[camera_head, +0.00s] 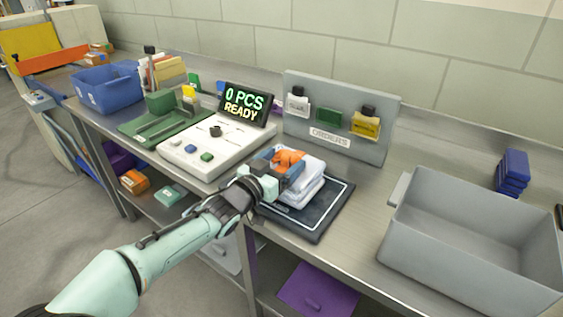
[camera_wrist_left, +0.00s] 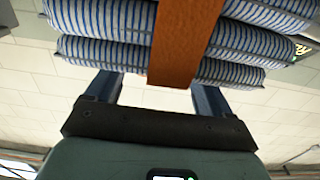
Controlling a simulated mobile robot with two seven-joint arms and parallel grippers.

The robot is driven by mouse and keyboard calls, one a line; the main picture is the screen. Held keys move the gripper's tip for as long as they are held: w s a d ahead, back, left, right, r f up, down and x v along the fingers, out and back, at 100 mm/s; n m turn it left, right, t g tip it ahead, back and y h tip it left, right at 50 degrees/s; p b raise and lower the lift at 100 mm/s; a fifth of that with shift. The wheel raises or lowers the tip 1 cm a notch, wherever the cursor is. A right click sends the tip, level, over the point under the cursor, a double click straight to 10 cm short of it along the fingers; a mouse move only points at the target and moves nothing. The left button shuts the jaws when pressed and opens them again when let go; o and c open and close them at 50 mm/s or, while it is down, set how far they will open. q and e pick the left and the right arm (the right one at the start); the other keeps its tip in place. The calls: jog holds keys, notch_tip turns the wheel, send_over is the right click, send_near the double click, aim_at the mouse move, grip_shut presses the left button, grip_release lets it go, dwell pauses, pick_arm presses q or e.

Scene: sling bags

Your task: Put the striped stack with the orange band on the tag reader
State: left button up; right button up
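The striped stack (camera_head: 308,187) is several folded pieces, pale in the head view, with an orange band (camera_head: 289,158) bunched on top. In the left wrist view the blue-and-white striped stack (camera_wrist_left: 110,20) fills the top, and the orange band (camera_wrist_left: 180,45) hangs down across it. The tag reader (camera_head: 319,226), a dark flat pad with a white outline, is directly beneath the stack; I cannot tell whether they touch. My left gripper (camera_head: 284,170) is at the stack's top, its fingers either side of the bunched band. The fingertips are hidden, so its grip is unclear. My right gripper is out of view.
A white console (camera_head: 215,150) with a display reading "0 PCS READY" (camera_head: 245,104) stands left of the pad. A grey orders board (camera_head: 335,140) stands behind. A large grey bin (camera_head: 470,245) is at right, a blue bin (camera_head: 105,90) far left. Bare bench lies between pad and grey bin.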

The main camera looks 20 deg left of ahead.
pick_arm(q)
jog(key=shift+o, duration=0.8)
jog(key=shift+r, duration=0.1)
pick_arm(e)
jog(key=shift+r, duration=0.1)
pick_arm(q)
jog(key=shift+s+r, duration=0.1)
jog(key=v, duration=1.1)
jog(key=shift+s+a+p, duration=0.15)
jog(key=shift+s+p, duration=0.25)
jog(key=shift+p, duration=0.05)
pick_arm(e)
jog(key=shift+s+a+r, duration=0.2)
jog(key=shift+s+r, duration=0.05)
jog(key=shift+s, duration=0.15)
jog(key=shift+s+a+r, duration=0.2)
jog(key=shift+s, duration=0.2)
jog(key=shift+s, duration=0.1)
